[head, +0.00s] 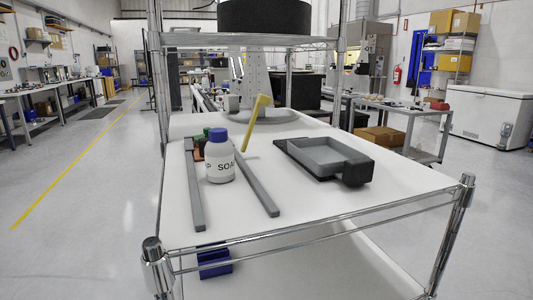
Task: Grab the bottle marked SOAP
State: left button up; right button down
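In the head view a white bottle (220,168) with a blue cap stands upright on the white upper shelf. Its label reads SOAP, with a further letter P at the left edge. It stands between two grey rails; the left rail (195,190) and the right rail (256,187) lie along the shelf. Neither of my grippers shows in this view.
A yellow bar (255,122) stands tilted behind the bottle. Green and orange items are partly hidden behind the bottle. A dark grey tray (325,160) lies to the right. Chrome posts and rails (320,232) edge the shelf (330,205). A blue bin (214,262) sits below.

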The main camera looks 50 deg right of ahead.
aim_at(219, 158)
jog(key=z, duration=1.15)
jog(key=j, duration=0.3)
